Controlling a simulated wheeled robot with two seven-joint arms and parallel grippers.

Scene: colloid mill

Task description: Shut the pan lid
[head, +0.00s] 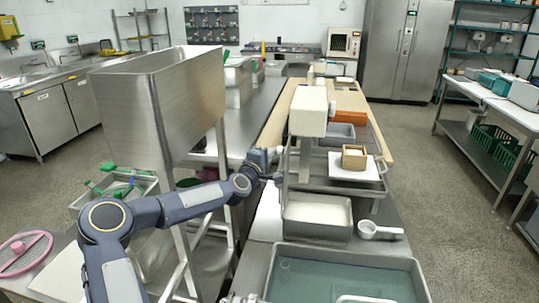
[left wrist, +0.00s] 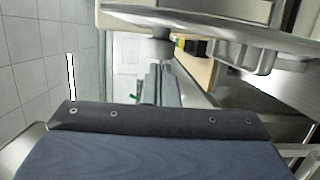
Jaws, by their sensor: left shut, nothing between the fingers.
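My left arm comes in from the left in the head view. Its gripper (head: 276,168) is beside the left side of the steel stand with trays; the fingertips are small and partly hidden there. In the left wrist view the gripper fingers (left wrist: 160,85) are together with nothing between them, just below a steel part with a broad rim (left wrist: 215,22). Whether they touch it I cannot tell. I cannot make out for certain which steel piece is the pan lid. A steel pan with pale contents (head: 317,211) stands in front of the stand.
A large steel basin (head: 424,277) is at the front. A white scoop (head: 378,231) lies right of the pan. A cream box (head: 308,108) and a wooden box (head: 354,157) stand above. A tall steel hopper (head: 160,110) rises close to my left arm.

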